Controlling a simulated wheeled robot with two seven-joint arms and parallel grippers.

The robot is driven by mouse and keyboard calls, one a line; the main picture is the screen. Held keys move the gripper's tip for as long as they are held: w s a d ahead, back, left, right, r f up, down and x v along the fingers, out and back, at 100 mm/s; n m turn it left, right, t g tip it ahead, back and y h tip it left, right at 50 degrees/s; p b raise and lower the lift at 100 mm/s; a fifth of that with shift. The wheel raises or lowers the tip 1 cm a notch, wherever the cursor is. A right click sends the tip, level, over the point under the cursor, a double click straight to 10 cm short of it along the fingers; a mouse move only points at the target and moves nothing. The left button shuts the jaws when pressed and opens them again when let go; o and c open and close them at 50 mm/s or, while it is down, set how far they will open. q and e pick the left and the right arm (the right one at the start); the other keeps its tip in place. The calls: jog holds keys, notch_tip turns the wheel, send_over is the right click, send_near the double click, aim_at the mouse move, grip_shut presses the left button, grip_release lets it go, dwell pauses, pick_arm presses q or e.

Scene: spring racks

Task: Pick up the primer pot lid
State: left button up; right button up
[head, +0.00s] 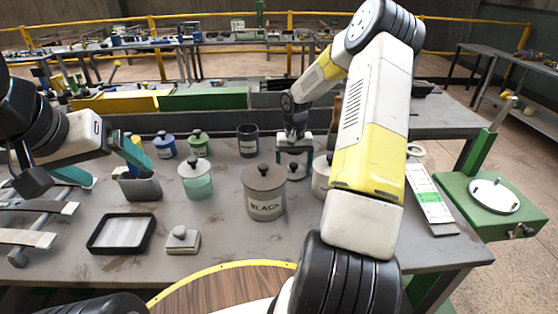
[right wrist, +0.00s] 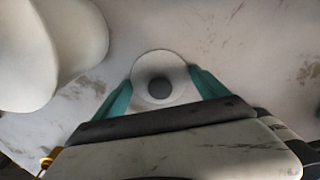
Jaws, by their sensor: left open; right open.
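A small round lid with a dark knob (head: 294,171) sits low on the bench, beside a pale pot (head: 321,181) partly hidden by my right arm. I cannot read a label that ties it to primer. My right gripper (head: 294,153) points down over this lid, open. In the right wrist view the pale disc with its dark knob (right wrist: 158,90) lies between the two teal fingertips (right wrist: 160,88), with no clear grip on it. My left gripper (head: 102,166) is open and empty over the left of the bench, near a grey bin.
A large grey pot marked BLACK (head: 264,193), a pale green jar (head: 196,180), a blue pot (head: 164,146), a green pot (head: 199,145) and a dark open cup (head: 248,142) stand nearby. A black-rimmed tray (head: 121,250) and a knobbed block (head: 183,245) lie in front.

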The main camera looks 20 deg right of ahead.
jog(key=c, duration=1)
jog(key=shift+r, duration=0.15)
